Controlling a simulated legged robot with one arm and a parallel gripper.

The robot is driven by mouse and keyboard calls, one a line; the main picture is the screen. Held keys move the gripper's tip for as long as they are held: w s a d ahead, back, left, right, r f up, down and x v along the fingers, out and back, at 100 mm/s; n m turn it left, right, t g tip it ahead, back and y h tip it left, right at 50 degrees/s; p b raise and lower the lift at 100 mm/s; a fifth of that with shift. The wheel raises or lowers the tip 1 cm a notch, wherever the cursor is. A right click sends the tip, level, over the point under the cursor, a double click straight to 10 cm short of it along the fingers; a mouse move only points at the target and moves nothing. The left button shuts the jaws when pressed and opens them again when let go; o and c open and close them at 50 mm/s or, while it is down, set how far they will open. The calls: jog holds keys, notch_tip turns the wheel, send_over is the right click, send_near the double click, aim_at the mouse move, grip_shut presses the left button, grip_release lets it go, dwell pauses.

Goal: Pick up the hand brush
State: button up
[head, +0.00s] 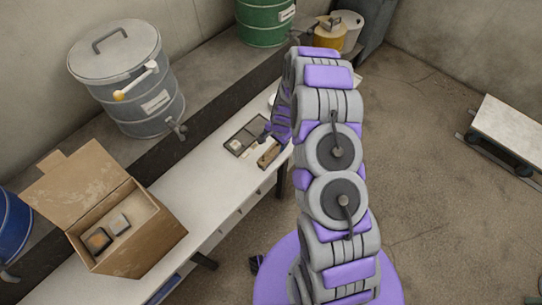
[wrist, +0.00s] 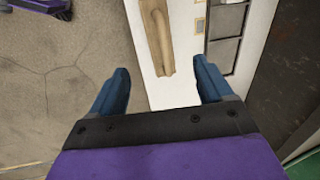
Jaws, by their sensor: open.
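The hand brush (head: 268,155) lies on the white table (head: 208,160), beside a dark divided tray (head: 240,142). In the wrist view its brown wooden handle (wrist: 158,35) runs down from the top edge, and its bristles are not visible. My gripper (wrist: 161,68) is open and empty, with one blue finger on each side of the handle's near end. I cannot tell how high the fingers are above the handle. In the head view my gripper (head: 272,131) is beside the brush and the tray, partly hidden by my arm.
An open cardboard box (head: 160,238) with small items stands on the table at the near left. A grey metal drum (head: 145,100) with a tap, a green drum (head: 264,22) and a blue drum (head: 10,225) stand along the wall. A low trolley (head: 510,130) is at the right.

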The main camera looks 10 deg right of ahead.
aim_at(271, 147)
jog(key=f, duration=0.2)
jog(key=f+b, duration=0.1)
jog(key=f, duration=0.1)
jog(key=w+a+f, duration=0.1)
jog(key=f, duration=0.1)
jog(key=shift+f, duration=0.2)
jog(key=f+b, duration=0.1)
jog(key=f, duration=0.2)
jog(key=f+b, duration=0.1)
jog(key=f, duration=0.1)
jog(key=shift+w+a+f+b, duration=0.1)
jog(key=shift+w+b, duration=0.2)
jog(key=shift+w, duration=0.1)
jog(key=shift+c, duration=0.4)
jog(key=c, duration=1.1)
jog(key=shift+c, duration=0.2)
jog(key=shift+r, duration=0.2)
jog(key=shift+w+r+p, duration=0.1)
jog(key=shift+r+p, duration=0.3)
jog(key=shift+r, duration=0.2)
notch_tip(271, 147, up, 3)
jog(key=shift+f+p, duration=0.1)
jog(key=shift+p, duration=0.55)
jog(key=s+a+p, duration=0.1)
jog(key=s+a, duration=0.3)
jog(key=s, duration=1.1)
jog(key=shift+s+r, duration=0.3)
jog(key=shift+r, duration=0.15)
